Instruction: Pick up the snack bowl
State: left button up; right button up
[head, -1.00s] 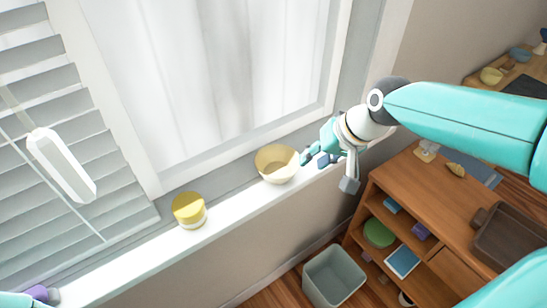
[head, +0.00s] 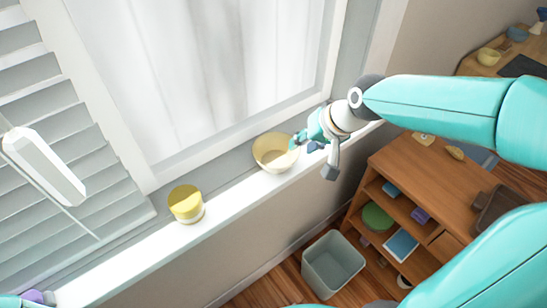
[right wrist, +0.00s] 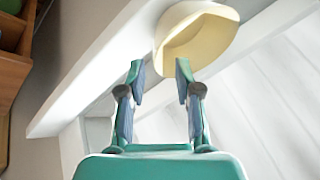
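The snack bowl (head: 270,155) is a cream, round bowl standing on the white windowsill in the head view. It also shows at the top of the right wrist view (right wrist: 198,35). My right gripper (head: 299,143) is at the bowl's right side. In the right wrist view its two fingers (right wrist: 160,75) are apart with nothing between them. The bowl lies just beyond the fingertips, nearer the right finger. Only a small part of my left gripper (head: 38,299) shows at the lower left corner of the head view.
A yellow and white lidded jar (head: 186,204) stands on the windowsill (head: 228,208) left of the bowl. The window is close behind. A wooden shelf unit (head: 425,182) with several items and a grey bin (head: 333,264) stand below at the right.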

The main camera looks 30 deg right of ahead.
aim_at(296, 151)
jog(key=shift+x, duration=2.65)
jog(key=shift+s+d, duration=0.1)
jog(key=shift+d, duration=0.05)
jog(key=shift+c, duration=0.4)
grip_shut()
